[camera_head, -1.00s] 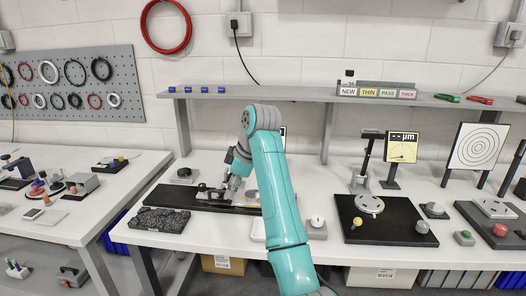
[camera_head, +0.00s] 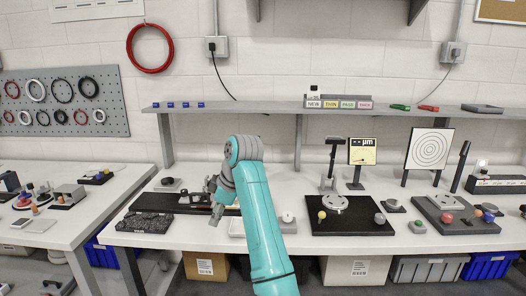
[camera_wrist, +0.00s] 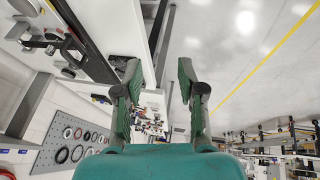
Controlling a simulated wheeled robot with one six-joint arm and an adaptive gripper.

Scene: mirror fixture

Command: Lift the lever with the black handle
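My gripper (camera_head: 213,212) is in front of the dark fixture base (camera_head: 140,201) on the workbench, apart from it. In the wrist view my gripper (camera_wrist: 158,75) is open, with nothing between its fingers. Small grey and black fixture parts stand on that base, partly hidden by my gripper and arm; they also show at the upper left of the wrist view (camera_wrist: 55,42). I cannot tell a lever with a black handle among them. Farther right, a tilted post with a long black upper part (camera_head: 462,155) stands beside the ringed target screen (camera_head: 430,147).
A speckled black slab (camera_head: 146,223) lies at the bench's front left. A black plate (camera_head: 380,222) with a grey disc and a grey base (camera_head: 470,226) with coloured balls stand to the right. A shelf (camera_head: 230,108) runs along the wall behind.

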